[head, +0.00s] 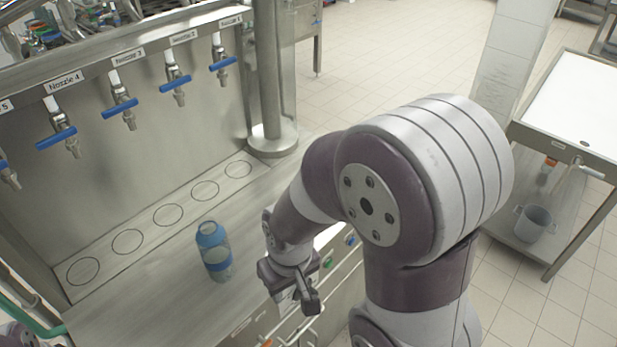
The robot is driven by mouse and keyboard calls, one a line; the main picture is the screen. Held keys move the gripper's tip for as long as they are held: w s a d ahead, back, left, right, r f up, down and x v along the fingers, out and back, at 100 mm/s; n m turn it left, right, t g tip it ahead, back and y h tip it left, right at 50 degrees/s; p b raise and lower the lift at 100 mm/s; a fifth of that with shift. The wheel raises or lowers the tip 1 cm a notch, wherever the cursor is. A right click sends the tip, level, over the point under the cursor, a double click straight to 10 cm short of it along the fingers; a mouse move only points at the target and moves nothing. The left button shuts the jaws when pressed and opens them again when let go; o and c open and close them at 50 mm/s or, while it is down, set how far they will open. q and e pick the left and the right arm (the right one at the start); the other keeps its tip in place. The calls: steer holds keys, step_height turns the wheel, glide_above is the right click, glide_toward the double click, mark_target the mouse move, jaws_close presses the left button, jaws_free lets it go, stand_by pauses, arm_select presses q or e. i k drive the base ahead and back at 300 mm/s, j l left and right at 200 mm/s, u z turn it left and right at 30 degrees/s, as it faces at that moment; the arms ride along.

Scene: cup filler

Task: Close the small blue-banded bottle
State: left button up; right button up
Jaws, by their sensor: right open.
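The small bottle (217,264) stands upright on the steel counter, in front of the row of ring marks. My right arm covers the counter's right end. My left gripper is not in view.
Several blue-handled nozzles (121,110) hang above the ring marks (167,215) at the back. A steel post (268,80) stands at the counter's far end. A side table (578,105) with a grey pot (534,222) on its shelf is at right. The counter around the bottle is clear.

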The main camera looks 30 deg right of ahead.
mark_target(211, 240)
steer(key=l+u, duration=0.25)
steer(key=u, duration=0.15)
steer(key=l+u, duration=0.55)
steer(key=u, duration=0.25)
steer(key=k+l+u, duration=0.15)
steer(key=u, duration=0.25)
steer(key=k+l+u, duration=0.3)
steer(key=k+l, duration=0.45)
steer(key=l, duration=0.4)
steer(key=k+l+u, duration=0.25)
steer(key=k+l, duration=0.6)
steer(key=l, duration=0.1)
